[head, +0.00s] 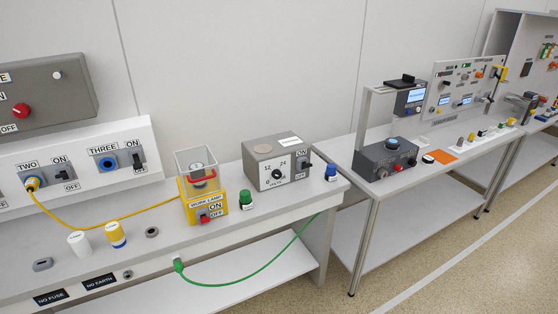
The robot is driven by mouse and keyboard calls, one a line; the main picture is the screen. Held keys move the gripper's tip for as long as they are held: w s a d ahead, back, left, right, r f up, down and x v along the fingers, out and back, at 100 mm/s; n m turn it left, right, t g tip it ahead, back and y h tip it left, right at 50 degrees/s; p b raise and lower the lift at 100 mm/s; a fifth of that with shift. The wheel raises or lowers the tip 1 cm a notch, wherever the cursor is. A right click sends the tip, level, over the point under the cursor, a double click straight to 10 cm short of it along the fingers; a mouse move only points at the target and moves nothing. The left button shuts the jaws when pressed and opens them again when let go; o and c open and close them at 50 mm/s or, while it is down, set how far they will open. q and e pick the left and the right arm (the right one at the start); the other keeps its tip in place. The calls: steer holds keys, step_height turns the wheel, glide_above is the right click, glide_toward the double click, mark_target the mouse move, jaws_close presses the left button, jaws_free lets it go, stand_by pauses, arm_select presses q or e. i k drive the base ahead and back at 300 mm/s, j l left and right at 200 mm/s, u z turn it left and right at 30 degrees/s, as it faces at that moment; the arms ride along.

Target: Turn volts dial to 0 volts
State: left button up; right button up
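The volts dial (277,174) is a small black knob on the front of a grey box (262,154). The numbers 0, 12 and 24 are printed around it and the word VOLTS is below. The knob is too small to tell which number it points to. A dark ON/OFF switch (302,170) is to the right of the dial on the same face. Neither of my grippers is in the head view.
A green-topped cylinder (246,199) and a blue-topped one (331,171) flank the box. A green cable (245,285) hangs off the bench front. A second bench (455,158) is at right.

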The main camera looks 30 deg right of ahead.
mark_target(277, 174)
steer(key=i+j+z, duration=0.15)
steer(key=i, duration=0.95)
